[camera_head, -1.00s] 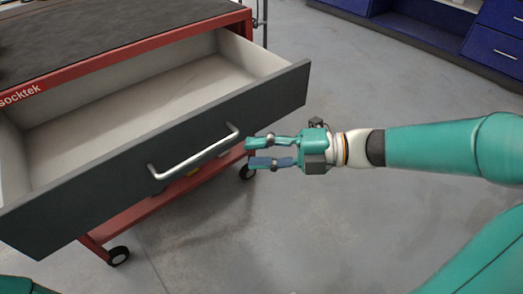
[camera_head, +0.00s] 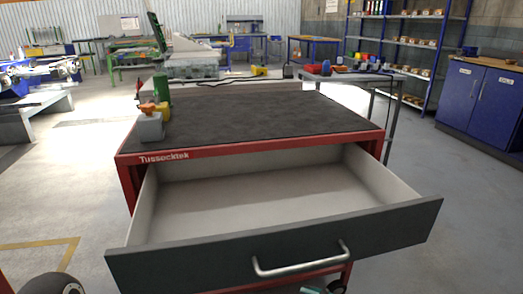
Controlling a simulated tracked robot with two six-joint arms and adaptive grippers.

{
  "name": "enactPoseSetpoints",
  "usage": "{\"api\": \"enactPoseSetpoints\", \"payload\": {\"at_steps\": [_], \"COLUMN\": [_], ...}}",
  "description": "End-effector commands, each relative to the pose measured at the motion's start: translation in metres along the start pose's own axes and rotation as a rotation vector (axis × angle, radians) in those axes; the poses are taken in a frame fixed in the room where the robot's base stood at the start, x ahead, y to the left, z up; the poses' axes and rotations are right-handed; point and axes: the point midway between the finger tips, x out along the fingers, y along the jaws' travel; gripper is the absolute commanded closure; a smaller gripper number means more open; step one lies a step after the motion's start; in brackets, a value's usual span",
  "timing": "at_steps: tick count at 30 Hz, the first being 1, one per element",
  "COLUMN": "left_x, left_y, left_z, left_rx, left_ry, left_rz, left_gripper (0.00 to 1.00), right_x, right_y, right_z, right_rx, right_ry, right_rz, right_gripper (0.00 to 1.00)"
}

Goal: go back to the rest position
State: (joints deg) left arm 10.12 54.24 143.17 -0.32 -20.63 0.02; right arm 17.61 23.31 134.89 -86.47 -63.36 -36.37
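The red tool cabinet (camera_head: 262,149) with a dark top mat stands in front of me. Its top drawer (camera_head: 275,245) is pulled far out, with a dark front, pale inner walls and an empty floor. A silver bar handle (camera_head: 302,268) is on the drawer front. A small teal piece, likely a tip of my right gripper (camera_head: 311,290), shows at the bottom edge below the handle, apart from it. Whether that gripper is open or shut is cut off. My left gripper is not in view.
A grey block with orange and yellow parts (camera_head: 150,127) and a green upright thing (camera_head: 161,86) stand at the mat's left. A side table (camera_head: 362,75) with bins is behind right, a blue cupboard (camera_head: 478,103) further right.

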Motion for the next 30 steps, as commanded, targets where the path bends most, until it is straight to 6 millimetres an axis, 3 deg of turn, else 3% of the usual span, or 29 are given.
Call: {"api": "enactPoseSetpoints", "payload": {"at_steps": [1, 3, 6, 9, 12, 15, 23, 24, 30], "left_x": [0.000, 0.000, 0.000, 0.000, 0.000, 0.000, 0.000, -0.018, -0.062], "left_y": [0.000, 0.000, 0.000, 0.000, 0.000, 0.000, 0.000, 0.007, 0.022], "left_z": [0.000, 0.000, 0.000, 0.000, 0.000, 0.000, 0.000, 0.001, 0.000], "left_rx": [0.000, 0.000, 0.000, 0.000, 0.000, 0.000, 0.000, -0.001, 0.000], "left_ry": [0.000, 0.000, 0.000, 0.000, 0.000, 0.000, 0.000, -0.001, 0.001], "left_rz": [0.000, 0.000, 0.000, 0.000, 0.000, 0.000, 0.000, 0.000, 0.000], "left_gripper": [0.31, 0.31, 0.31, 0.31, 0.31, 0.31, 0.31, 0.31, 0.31], "right_x": [0.019, 0.035, 0.043, 0.034, 0.015, -0.007, -0.055, -0.056, -0.060], "right_y": [-0.027, -0.064, -0.126, -0.190, -0.242, -0.279, -0.327, -0.310, -0.274], "right_z": [0.022, 0.054, 0.092, 0.117, 0.128, 0.131, 0.115, 0.104, 0.074], "right_rx": [0.171, 0.405, 0.733, 1.033, 1.277, 1.478, 1.941, 1.933, 1.927], "right_ry": [-0.058, -0.181, -0.389, -0.616, -0.825, -1.009, -1.392, -1.381, -1.377], "right_rz": [-0.008, -0.013, -0.034, -0.051, -0.048, -0.020, 0.153, 0.158, 0.156], "right_gripper": [0.63, 0.63, 0.63, 0.63, 0.63, 0.63, 0.63, 0.63, 0.63]}}
